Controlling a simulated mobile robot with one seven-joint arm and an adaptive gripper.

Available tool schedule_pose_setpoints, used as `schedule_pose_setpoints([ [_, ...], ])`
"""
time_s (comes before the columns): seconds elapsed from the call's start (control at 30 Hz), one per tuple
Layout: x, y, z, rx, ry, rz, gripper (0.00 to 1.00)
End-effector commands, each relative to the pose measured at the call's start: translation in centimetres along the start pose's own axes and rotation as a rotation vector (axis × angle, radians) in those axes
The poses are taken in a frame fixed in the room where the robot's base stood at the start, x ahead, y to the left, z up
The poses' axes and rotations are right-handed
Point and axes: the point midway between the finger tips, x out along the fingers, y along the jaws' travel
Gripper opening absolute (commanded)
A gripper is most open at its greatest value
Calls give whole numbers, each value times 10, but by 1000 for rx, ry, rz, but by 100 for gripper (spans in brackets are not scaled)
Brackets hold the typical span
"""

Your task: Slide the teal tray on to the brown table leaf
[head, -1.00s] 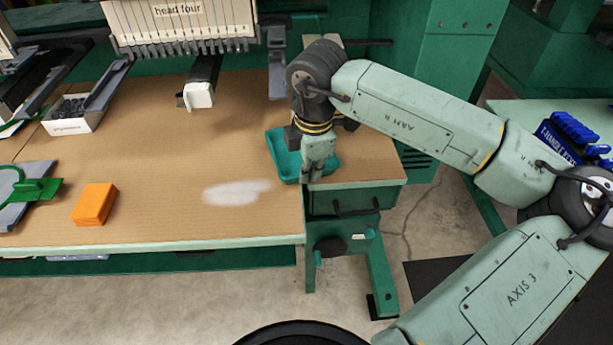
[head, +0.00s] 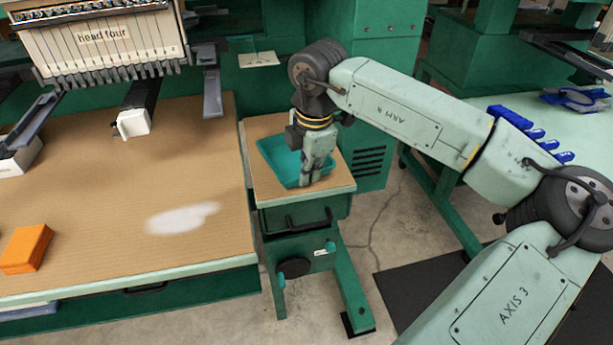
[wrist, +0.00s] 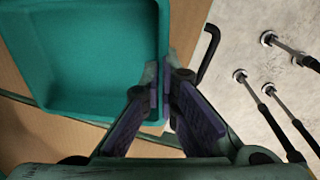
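The teal tray (head: 280,163) lies on the brown table leaf (head: 266,189), the small surface to the right of the long table. Its left side is close to the seam between the two, and I cannot tell if it overhangs slightly. The tray (wrist: 90,55) fills the upper left of the wrist view and looks empty. My gripper (head: 306,182) points down at the tray's front right side. In the wrist view, my gripper's (wrist: 165,98) fingers are closed on the tray's side wall, one inside and one outside.
The long brown table (head: 100,235) holds an orange block (head: 26,248) and a white patch (head: 182,217). The embroidery head (head: 105,45) hangs above it. A black handle (head: 310,222) sticks out below the leaf's front edge. Blue-handled tools (head: 530,130) lie on the right table.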

Motion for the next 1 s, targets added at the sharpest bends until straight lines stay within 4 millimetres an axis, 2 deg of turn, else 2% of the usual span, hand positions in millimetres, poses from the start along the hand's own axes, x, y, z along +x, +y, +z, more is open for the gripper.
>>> schedule_pose_setpoints([
  [0.47, 0, 2, 2, -7, 1, 0, 0],
  [0.5, 0, 2, 2, -7, 1, 0, 5],
  [0.83, 0, 2, 2, -7, 1, 0, 27],
  [1.0, 0, 2, 2, -7, 1, 0, 28],
])
